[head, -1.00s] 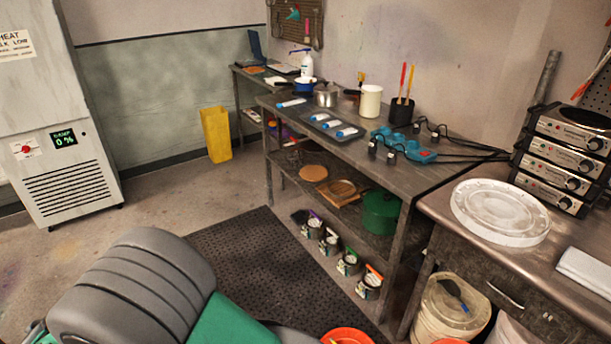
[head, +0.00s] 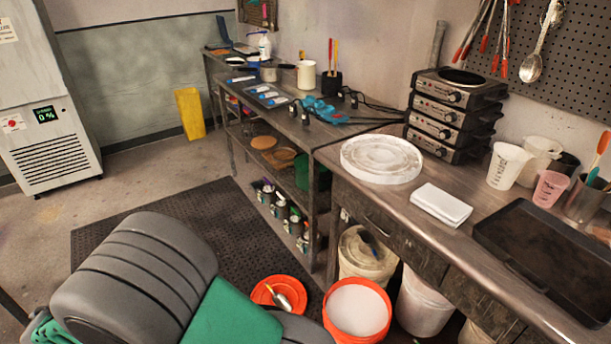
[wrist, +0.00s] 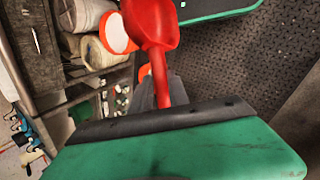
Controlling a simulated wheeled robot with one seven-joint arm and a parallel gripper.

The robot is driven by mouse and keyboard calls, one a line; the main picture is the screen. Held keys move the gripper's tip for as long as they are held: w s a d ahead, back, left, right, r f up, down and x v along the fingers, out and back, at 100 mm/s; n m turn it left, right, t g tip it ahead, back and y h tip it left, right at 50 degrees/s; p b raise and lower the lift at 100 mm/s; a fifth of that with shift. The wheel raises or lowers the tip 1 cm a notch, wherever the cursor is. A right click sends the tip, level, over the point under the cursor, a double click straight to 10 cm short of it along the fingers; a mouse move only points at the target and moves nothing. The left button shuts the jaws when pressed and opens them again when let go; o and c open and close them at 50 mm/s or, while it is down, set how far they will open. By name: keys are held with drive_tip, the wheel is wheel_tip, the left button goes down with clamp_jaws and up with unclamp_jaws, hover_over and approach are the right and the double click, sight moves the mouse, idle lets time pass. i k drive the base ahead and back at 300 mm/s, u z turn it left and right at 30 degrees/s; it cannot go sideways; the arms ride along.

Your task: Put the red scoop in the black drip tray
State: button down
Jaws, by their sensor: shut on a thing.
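The red scoop (wrist: 152,28) shows in the wrist view, its bowl at the top and its handle running down to my gripper (wrist: 172,104). My gripper is shut on the handle; the grip itself is partly hidden by the dark edge of the near finger. The black drip tray (head: 552,262) lies flat on the steel counter at the right of the head view. It looks empty, and its right side is cut off by the frame. The scoop is apart from the tray and I cannot make it out in the head view.
A white cloth (head: 441,204), a round white lid (head: 381,160) and stacked hot plates (head: 452,115) stand left of the tray. Cups and a utensil pot (head: 585,200) stand behind it. An orange bucket (head: 330,322) and an orange lid (head: 262,294) are on the floor before the counter.

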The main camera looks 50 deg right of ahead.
sight(528, 252)
drive_tip(key=k, duration=1.3)
drive_tip(key=z, duration=0.4)
